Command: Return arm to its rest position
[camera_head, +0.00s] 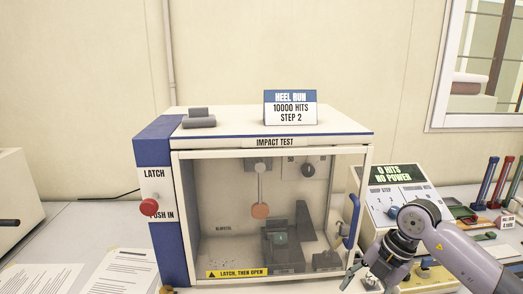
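My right arm (455,255) comes in from the right, in front of the control box. Its gripper (370,281) points down near the lower front of that box, just right of the test cabinet. Its fingers look spread apart, and I see nothing held in it; the fingertips are partly cut off by the lower edge. My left gripper is not in view.
The impact test cabinet (255,142) has a clear door with a blue handle (351,220) close to my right gripper. A red latch knob (149,207) is on its left. The control box (372,188) reads "0 HITS NO POWER". Papers (122,272) lie left.

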